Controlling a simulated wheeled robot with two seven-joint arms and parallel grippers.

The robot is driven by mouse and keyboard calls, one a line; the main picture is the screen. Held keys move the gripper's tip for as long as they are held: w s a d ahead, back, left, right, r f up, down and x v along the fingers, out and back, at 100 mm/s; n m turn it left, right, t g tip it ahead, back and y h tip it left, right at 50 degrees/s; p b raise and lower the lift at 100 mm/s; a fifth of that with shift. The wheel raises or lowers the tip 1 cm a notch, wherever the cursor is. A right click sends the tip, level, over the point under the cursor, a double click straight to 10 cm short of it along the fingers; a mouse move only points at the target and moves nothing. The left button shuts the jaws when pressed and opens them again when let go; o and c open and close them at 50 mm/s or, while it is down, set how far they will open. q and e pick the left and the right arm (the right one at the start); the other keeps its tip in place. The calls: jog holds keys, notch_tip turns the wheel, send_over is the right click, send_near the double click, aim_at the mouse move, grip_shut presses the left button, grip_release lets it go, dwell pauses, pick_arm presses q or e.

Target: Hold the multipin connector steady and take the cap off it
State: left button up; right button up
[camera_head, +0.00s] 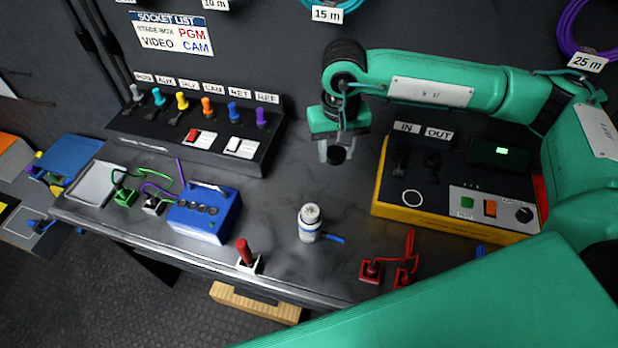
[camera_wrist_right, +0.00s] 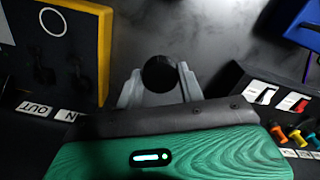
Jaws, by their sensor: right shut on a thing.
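The multipin connector (camera_head: 310,222) appears to be the pale upright cylinder on the grey bench, with a speckled, uncovered top and a short blue piece at its base. My right gripper (camera_head: 337,152) is shut on a round black cap (camera_head: 337,156), held above the bench, behind and a little right of the connector and apart from it. In the right wrist view the cap (camera_wrist_right: 158,74) sits between the two grey fingers (camera_wrist_right: 160,85). The connector does not show in that view. My left gripper is not in view, and nothing visible grips the connector.
A yellow-edged IN/OUT panel (camera_head: 448,222) stands right of the connector. A blue box (camera_head: 204,213) and a red-handled piece (camera_head: 244,252) are to its left. Red plugs (camera_head: 371,271) lie front right. A socket strip (camera_head: 195,142) is at the back left. Bench around the connector is mostly clear.

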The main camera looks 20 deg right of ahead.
aim_at(319, 206)
jog(key=shift+a+r+m, duration=0.2)
jog(key=shift+r+m, duration=0.1)
jog(key=shift+s+a+r+m+p, duration=0.35)
jog(key=shift+a+r+m+p, duration=0.25)
jog(key=shift+r, duration=0.1)
jog(key=shift+s+a+r+m, duration=0.1)
jog(key=shift+a+r+m, duration=0.15)
jog(key=shift+m, duration=0.15)
jog(key=f+m+p, duration=0.2)
jog(key=f+p, duration=0.1)
jog(key=f, duration=0.2)
jog(key=s+a+f+m+p, duration=0.1)
jog(key=f+m+p, duration=0.1)
jog(key=f, duration=0.3)
jog(key=f+m+p, duration=0.3)
jog(key=f, duration=0.3)
jog(key=shift+s+a+p, duration=0.2)
jog(key=shift+a+p, duration=0.1)
jog(key=shift+a, duration=0.1)
jog(key=shift+f, duration=0.25)
jog(key=o, duration=0.6)
jog(key=shift+f, duration=0.1)
jog(key=o, duration=0.5)
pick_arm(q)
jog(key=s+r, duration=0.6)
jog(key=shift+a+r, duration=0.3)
